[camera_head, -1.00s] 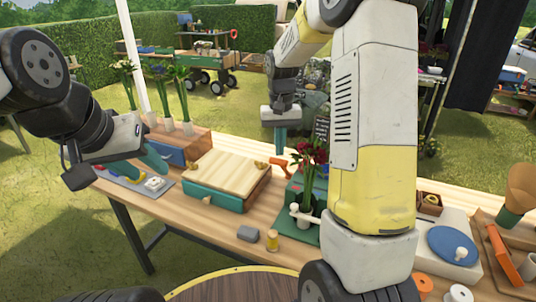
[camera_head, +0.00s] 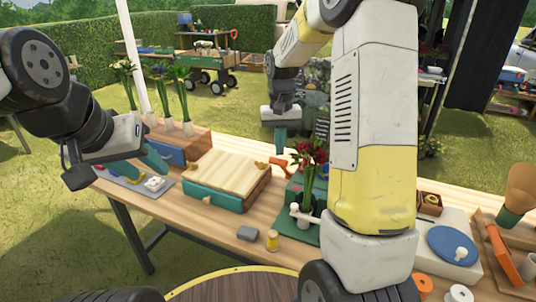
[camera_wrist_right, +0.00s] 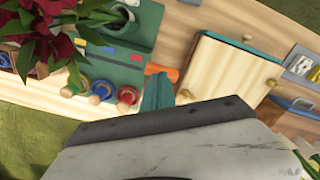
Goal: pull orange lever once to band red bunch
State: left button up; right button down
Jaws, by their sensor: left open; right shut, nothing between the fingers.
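The red bunch (camera_head: 314,157) stands upright at the green banding machine (camera_head: 297,192), beside my right arm. The red flowers (camera_wrist_right: 60,25) fill the upper left of the right wrist view, above the green machine (camera_wrist_right: 125,75). The orange lever (camera_head: 280,163) shows behind the machine, just below my right fingertips; part of it (camera_wrist_right: 165,71) shows in the wrist view. My right gripper (camera_head: 281,151) is shut and empty, pointing down at the lever; contact cannot be told. My left gripper (camera_head: 158,166) is open, over the grey tray at the left.
A wooden-lidded teal box (camera_head: 228,177) stands left of the machine. A grey block (camera_head: 248,234) and a yellow spool (camera_head: 272,240) lie near the front edge. A blue disc (camera_head: 453,245) is at the right. Flowers in tubes (camera_head: 181,95) stand at the back left.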

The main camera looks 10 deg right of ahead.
jog(key=shift+f, duration=0.15)
dwell(0.4)
jog(key=shift+f, duration=1)
jog(key=shift+s+a+f, duration=0.35)
jog(key=shift+s+f, duration=0.2)
jog(key=shift+f, duration=0.15)
jog(key=shift+s+a+f, duration=0.3)
jog(key=shift+s+f, duration=0.25)
jog(key=shift+f, duration=0.15)
jog(key=shift+s+a+f, duration=0.2)
jog(key=shift+s+f, duration=0.1)
jog(key=shift+f, duration=0.25)
jog(key=shift+s+a+f, duration=0.2)
jog(key=shift+s+f, duration=0.05)
jog(key=shift+f, duration=0.25)
jog(key=shift+s+a+f, duration=0.2)
jog(key=shift+s+f, duration=0.1)
jog(key=shift+f, duration=0.25)
jog(key=f, duration=0.2)
jog(key=s+f, duration=0.1)
jog(key=shift+a+f, duration=0.3)
jog(key=shift+a, duration=0.05)
jog(key=shift+f, duration=0.1)
